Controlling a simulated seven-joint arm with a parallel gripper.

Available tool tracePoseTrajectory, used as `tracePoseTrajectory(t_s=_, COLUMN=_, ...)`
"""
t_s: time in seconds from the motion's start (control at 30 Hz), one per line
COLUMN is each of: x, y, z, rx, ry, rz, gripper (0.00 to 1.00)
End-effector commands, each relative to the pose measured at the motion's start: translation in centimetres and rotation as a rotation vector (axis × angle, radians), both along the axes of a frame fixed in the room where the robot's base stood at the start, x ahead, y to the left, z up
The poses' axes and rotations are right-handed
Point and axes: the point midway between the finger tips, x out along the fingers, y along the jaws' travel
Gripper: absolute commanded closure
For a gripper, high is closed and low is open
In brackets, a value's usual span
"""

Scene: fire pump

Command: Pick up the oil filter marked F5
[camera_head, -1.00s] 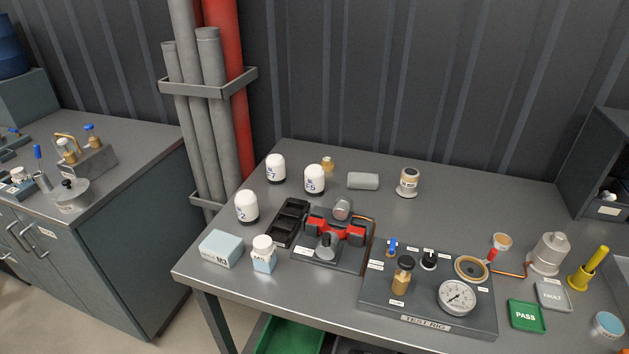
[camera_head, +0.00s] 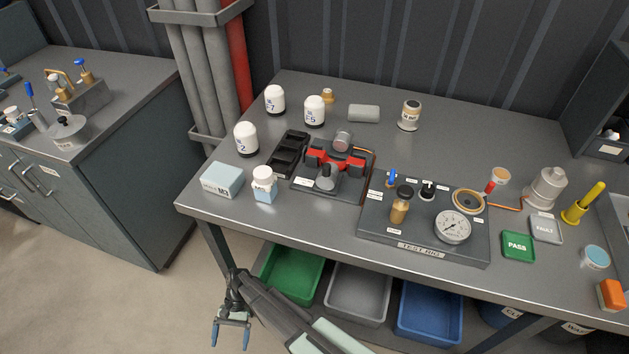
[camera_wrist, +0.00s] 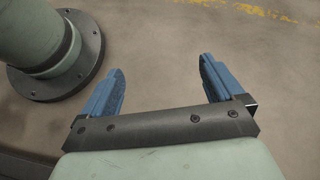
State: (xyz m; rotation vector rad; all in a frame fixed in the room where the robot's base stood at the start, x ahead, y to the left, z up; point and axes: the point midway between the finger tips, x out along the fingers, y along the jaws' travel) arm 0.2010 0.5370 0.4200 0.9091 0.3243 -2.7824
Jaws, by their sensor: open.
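The oil filter marked F5 (camera_head: 314,111) is a white rounded can with dark lettering, upright at the back left of the workbench in the head view. Two similar white filters stand near it: one marked with a 7 (camera_head: 275,100) to its left, and one marked 2 (camera_head: 246,139) in front and left. My gripper (camera_head: 231,336) is low in front of the bench, below the bench top and far from the filters. In the wrist view its blue fingers (camera_wrist: 160,88) are apart, with only bare floor between them.
A black tray (camera_head: 276,165) and a red-jawed fixture (camera_head: 330,182) stand in front of F5. A grey cylinder (camera_head: 364,113) lies to its right. The test rig (camera_head: 400,249) fills the front middle. Green (camera_head: 292,275), grey and blue bins sit below the bench top.

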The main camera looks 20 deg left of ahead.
Motion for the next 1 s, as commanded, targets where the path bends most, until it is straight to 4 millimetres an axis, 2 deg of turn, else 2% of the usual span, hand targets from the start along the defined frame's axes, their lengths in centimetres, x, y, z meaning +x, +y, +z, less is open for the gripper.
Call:
tracePoseTrajectory(t_s=0.03, x=-1.2, y=2.3, z=0.7, rx=0.026, ry=0.006, rz=0.037, gripper=0.06)
tracePoseTrajectory(t_s=0.1, x=-2.5, y=5.1, z=2.6, rx=0.087, ry=0.010, rz=0.099, gripper=0.06)
tracePoseTrajectory(t_s=0.3, x=-4.0, y=10.6, z=8.6, rx=0.327, ry=-0.018, rz=0.300, gripper=0.06)
tracePoseTrajectory(t_s=0.47, x=-4.3, y=14.0, z=13.7, rx=0.530, ry=-0.058, rz=0.472, gripper=0.06)
tracePoseTrajectory(t_s=0.7, x=-4.9, y=18.4, z=21.7, rx=0.824, ry=-0.123, rz=0.746, gripper=0.06)
tracePoseTrajectory(t_s=1.0, x=-6.3, y=22.6, z=32.4, rx=1.159, ry=-0.208, rz=1.116, gripper=0.06)
